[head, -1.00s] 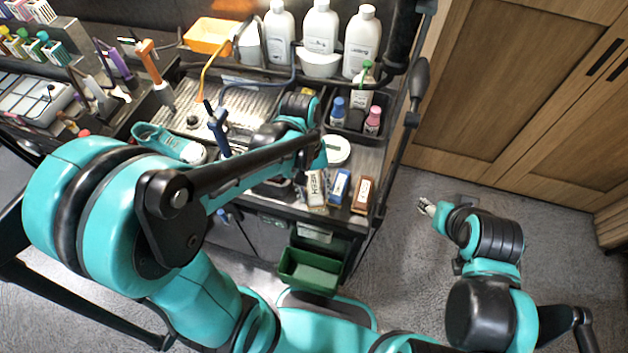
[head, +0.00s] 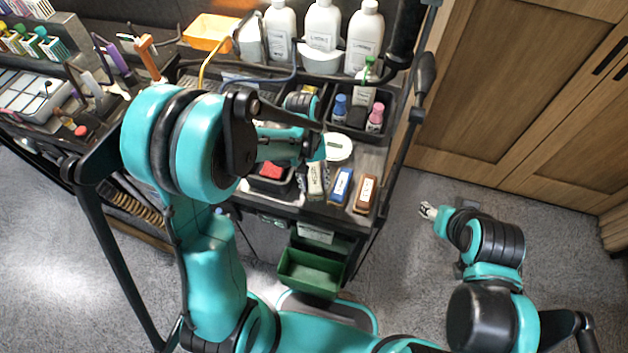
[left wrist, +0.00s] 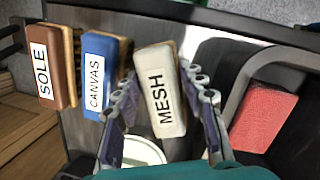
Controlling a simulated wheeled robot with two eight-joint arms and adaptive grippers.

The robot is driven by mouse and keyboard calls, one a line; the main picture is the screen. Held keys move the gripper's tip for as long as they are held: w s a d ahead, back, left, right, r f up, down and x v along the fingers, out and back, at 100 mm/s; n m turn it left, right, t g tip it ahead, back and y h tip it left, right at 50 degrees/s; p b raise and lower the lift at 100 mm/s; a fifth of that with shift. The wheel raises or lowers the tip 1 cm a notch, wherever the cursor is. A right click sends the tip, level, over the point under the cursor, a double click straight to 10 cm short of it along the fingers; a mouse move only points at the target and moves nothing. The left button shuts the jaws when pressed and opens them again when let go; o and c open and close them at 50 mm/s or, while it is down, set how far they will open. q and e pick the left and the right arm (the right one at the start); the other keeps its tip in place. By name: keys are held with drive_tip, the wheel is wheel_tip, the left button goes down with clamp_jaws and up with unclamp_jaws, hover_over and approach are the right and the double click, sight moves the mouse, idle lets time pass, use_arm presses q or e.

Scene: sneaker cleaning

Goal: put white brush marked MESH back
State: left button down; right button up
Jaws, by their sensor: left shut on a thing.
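The white brush marked MESH (left wrist: 160,90) is between the two fingers of my left gripper (left wrist: 165,98) in the left wrist view, and the gripper is shut on it. Its label faces the camera. In the head view, the MESH brush (head: 316,181) is at the left end of the brush row near the cart's front edge. My left gripper (head: 308,168) is partly hidden there by its arm. I cannot tell whether the brush touches the surface. My right gripper (head: 428,211) is over the floor at the right, apart from the cart, too small to judge its fingers.
The blue CANVAS brush (left wrist: 97,75) and brown SOLE brush (left wrist: 52,67) lie beside the MESH brush. A red block (left wrist: 263,108) sits in a dark tray on its other side. A white round item (head: 338,147) is behind the brushes. Bottles (head: 322,30) stand at the back.

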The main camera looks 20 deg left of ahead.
use_arm(q)
drive_tip(key=shift+f, duration=0.15)
drive_tip(key=c, duration=1.2)
unclamp_jaws()
drive_tip(key=shift+w+r, duration=0.1)
drive_tip(key=shift+r, duration=0.45)
drive_tip(key=p+v, duration=0.3)
drive_tip(key=v, duration=0.8)
drive_tip(key=s+a+r+m+t, duration=0.1)
drive_tip(key=s+r+t, duration=0.1)
drive_tip(key=s+t, duration=0.1)
drive_tip(key=s+a+r+m+t+y, duration=0.1)
drive_tip(key=s+r+t, duration=0.1)
drive_tip(key=s+t, duration=0.1)
drive_tip(key=s+a+r+m+t, duration=0.1)
drive_tip(key=s+r+m+t, duration=0.1)
drive_tip(key=s, duration=0.2)
drive_tip(key=shift+s+a+r+t+y, duration=0.1)
drive_tip(key=shift+a+t+y, duration=0.1)
drive_tip(key=shift+t+y, duration=0.2)
